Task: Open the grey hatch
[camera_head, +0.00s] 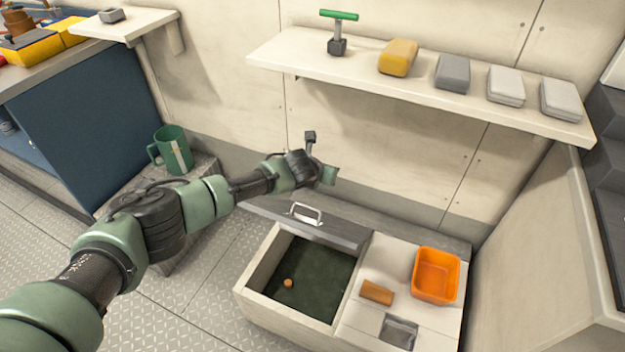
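The grey hatch (345,232) is a flat grey panel with a pale metal handle (306,213). It lies at the back edge of the cream locker (292,315), clear of the opening. The opening shows a dark interior with a small orange ball (288,283) inside. My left gripper (321,157) is above and behind the handle, apart from it. Its two fingers are spread with nothing between them. My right gripper is not in view.
A green mug (173,150) stands left on a grey block. A wall shelf (420,92) with several items runs above my gripper.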

